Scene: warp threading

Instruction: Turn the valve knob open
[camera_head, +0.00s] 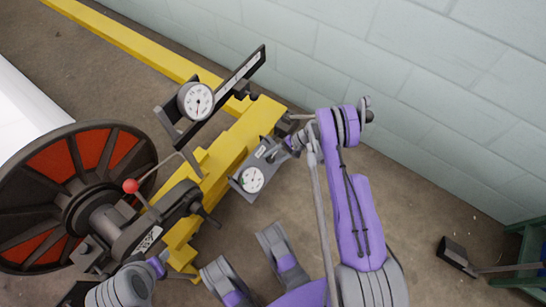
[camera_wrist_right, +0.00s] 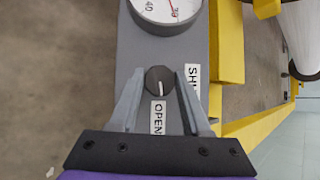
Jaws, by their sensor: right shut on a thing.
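The valve knob (camera_wrist_right: 159,80) is a small round black knob on a grey panel (camera_wrist_right: 140,50). Its white line points down in the right wrist view, toward the OPEN label (camera_wrist_right: 158,117). The SHUT label (camera_wrist_right: 192,78) is to its right, partly covered by a finger. My right gripper (camera_wrist_right: 160,82) is shut on the knob, one finger on each side. In the head view my right gripper (camera_head: 285,147) is at the grey gauge panel (camera_head: 263,188), and the knob is too small to make out. Part of my left arm shows at the lower left; its fingers cannot be made out.
A white gauge (camera_head: 251,179) sits on the panel beside the knob. The yellow machine frame (camera_head: 235,140) runs alongside, with another dial (camera_head: 196,101) and a red-ball lever (camera_head: 131,186). A large red and black wheel (camera_head: 70,195) is at left. A block wall (camera_head: 430,75) stands behind.

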